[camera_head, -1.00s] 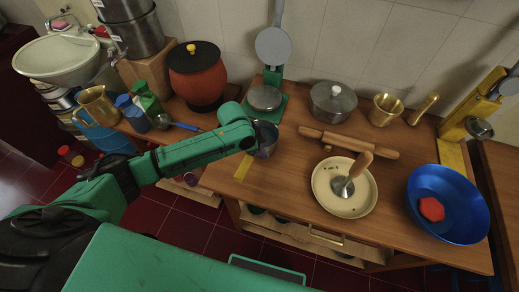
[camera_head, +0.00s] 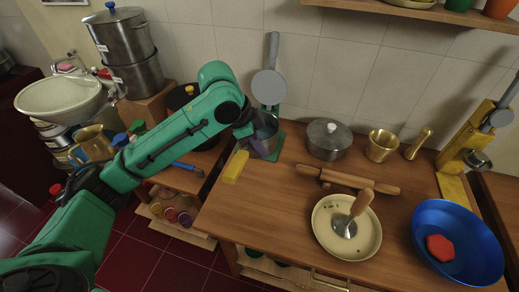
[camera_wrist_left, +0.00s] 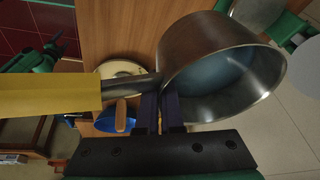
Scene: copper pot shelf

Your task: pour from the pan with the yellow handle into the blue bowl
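The pan with the yellow handle (camera_head: 236,167) is a steel pot at the left of the wooden table. Its steel wall and bluish inside show large in the left wrist view (camera_wrist_left: 225,60). My left gripper (camera_wrist_left: 161,112) appears shut on the pan close to where the handle joins it; the arm hides part of the grip in the head view. Whether the pan touches the table is hard to tell. The blue bowl (camera_head: 485,245) stands at the table's right front with a red hexagonal piece (camera_head: 440,248) in it.
Between pan and bowl are a cream plate (camera_head: 322,238) with a wooden-handled tool (camera_head: 358,207) and a rolling pin (camera_head: 350,181). Behind stand a lidded pot (camera_head: 328,143), a brass mortar (camera_head: 382,146) and a yellow stand (camera_head: 465,150). A grey skimmer (camera_head: 270,86) rises behind the pan.

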